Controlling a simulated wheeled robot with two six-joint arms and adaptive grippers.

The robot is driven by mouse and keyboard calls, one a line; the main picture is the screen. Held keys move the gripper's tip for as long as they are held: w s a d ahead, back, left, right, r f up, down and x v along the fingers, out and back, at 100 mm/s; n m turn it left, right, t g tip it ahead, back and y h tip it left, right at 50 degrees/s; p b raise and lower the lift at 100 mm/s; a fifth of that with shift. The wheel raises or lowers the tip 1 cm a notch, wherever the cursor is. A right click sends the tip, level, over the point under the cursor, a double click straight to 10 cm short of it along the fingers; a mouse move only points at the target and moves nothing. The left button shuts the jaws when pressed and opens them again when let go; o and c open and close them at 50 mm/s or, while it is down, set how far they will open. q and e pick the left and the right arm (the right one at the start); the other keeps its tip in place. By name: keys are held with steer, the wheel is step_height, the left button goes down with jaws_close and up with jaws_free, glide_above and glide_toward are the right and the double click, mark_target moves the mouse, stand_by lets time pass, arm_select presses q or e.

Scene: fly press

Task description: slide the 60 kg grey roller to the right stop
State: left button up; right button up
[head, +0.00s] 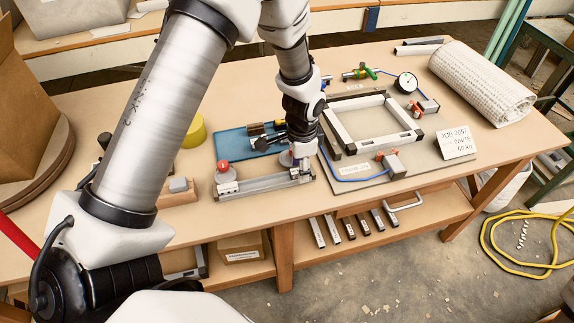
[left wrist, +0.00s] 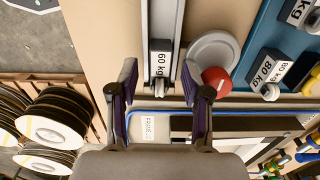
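A metal rail (head: 262,184) lies along the table's front edge. In the left wrist view, the rail (left wrist: 160,25) runs up the picture, and a dark block labelled 60 kg with a grey rounded end (left wrist: 160,58) sits at its lower end. I take this as the grey roller. My left gripper (head: 304,168) is over the rail's right end and hides part of it. In the left wrist view, its two fingers (left wrist: 160,84) are open on either side of the labelled block, with a gap visible beside it. My right gripper is out of view.
A grey disc (left wrist: 215,50) with a red ball (left wrist: 217,80) stands close beside a finger. A blue mat (head: 231,142) holds dark pieces labelled 80 kg. A square frame (head: 344,143) and a gauge (head: 405,82) are on the right. A sign (head: 457,142) stands near the edge.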

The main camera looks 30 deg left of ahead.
arm_select(q)
steer(key=shift+r, duration=0.1)
step_height(320, 180, up, 7)
steer(key=p, duration=0.7)
stand_by(0.6)
